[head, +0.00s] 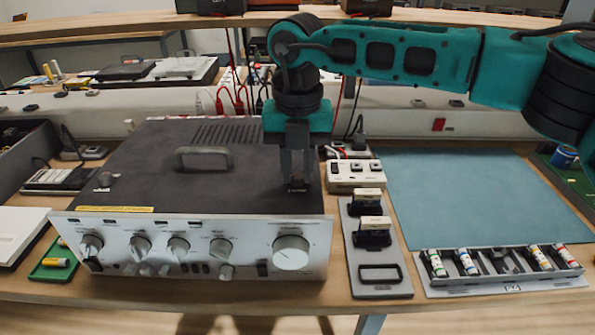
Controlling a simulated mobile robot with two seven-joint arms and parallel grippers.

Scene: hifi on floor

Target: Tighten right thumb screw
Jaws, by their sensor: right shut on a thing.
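A hi-fi amplifier (140,170) with a dark top cover and a silver front panel stands on the wooden bench. My right gripper (297,183) comes down from above onto the right side of the top cover. Its fingers are shut on a small dark thumb screw at the cover; the fingers hide most of the screw. A left thumb screw (106,179) shows as a dark knob on the left side of the cover. My left gripper is not in view.
A handle (204,157) rises from the cover. Right of the amplifier are a grey rack (363,270) with black blocks, a white switch box (356,178) and a tray of small bottles (500,288). A blue mat (470,195) is bare. A green tray (48,272) lies left.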

